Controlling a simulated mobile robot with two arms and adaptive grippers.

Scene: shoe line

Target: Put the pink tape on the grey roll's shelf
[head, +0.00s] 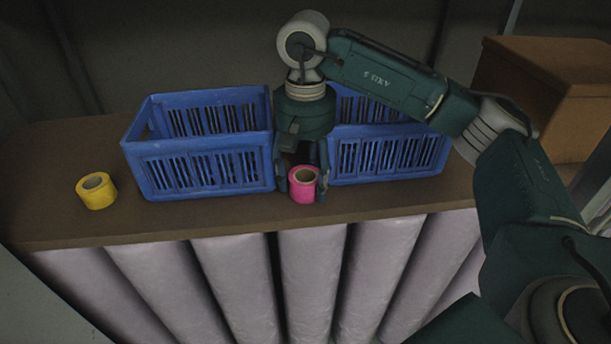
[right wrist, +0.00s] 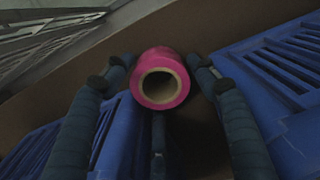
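The pink tape (head: 303,185) stands on end near the front edge of the brown shelf, in front of the gap between two blue crates. My right gripper (head: 302,180) points down over it, with fingers on both sides. In the right wrist view, the pink tape (right wrist: 160,79) lies between the fingertips, its hole facing the camera. The fingertips are very close to its sides, but I cannot tell whether they press on it. No small grey roll can be made out. My left gripper is not in view.
A yellow tape roll (head: 96,190) stands on the brown shelf (head: 140,222) at the left. A left blue crate (head: 205,171) and a right blue crate (head: 390,155) flank my gripper. A brown box (head: 545,85) stands at the right. Large pale rolls (head: 312,270) fill the space below.

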